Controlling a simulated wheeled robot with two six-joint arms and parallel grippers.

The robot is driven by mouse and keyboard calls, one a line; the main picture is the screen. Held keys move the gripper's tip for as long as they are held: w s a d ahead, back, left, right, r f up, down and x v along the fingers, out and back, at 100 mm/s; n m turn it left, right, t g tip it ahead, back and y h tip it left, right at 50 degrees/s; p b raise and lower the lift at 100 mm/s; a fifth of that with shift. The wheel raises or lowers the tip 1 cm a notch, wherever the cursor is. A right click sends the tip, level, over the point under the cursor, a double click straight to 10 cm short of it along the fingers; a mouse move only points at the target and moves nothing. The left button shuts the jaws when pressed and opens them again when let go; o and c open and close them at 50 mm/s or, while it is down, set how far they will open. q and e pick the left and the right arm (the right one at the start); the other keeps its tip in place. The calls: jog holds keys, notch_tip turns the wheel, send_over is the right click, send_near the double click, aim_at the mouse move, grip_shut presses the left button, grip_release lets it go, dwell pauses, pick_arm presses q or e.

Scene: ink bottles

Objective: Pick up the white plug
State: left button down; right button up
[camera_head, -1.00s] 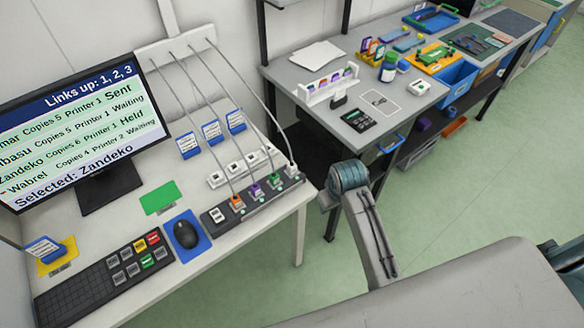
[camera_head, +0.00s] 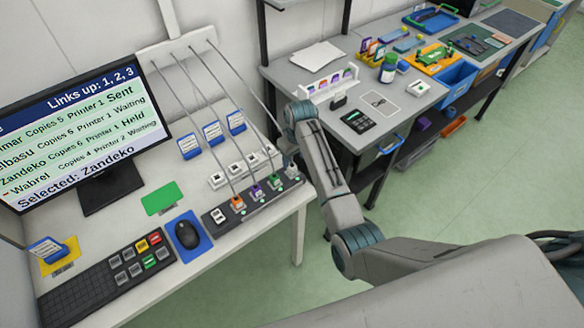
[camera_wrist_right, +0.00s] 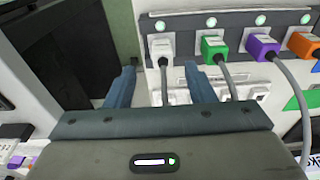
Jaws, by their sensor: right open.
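The white plug (camera_wrist_right: 161,45) sits in the dark socket strip (camera_wrist_right: 185,21), at the end of a row, with a grey cable hanging from it. In the wrist view, it shows between and beyond the fingertips of my right gripper (camera_wrist_right: 164,76), which is open and empty. In the head view, my right gripper (camera_head: 289,158) is at the right end of the strip (camera_head: 255,206) and mostly hides the white plug. My left gripper is not in view.
Green (camera_wrist_right: 214,45), purple (camera_wrist_right: 262,46) and orange (camera_wrist_right: 303,43) plugs with cables stand beside the white plug. A row of white sockets (camera_head: 217,180) lies behind the strip. A mouse (camera_head: 187,234) and a keyboard (camera_head: 90,285) lie on the desk, with a monitor behind.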

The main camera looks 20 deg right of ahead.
aim_at(292, 165)
jog(key=f, duration=0.1)
jog(key=f+p, duration=0.1)
jog(key=f, duration=0.1)
jog(key=f+p, duration=0.1)
jog(key=f, duration=0.1)
jog(key=shift+w+a, duration=0.3)
jog(key=shift+w, duration=0.05)
jog(key=shift+f, duration=0.3)
jog(key=c, duration=1)
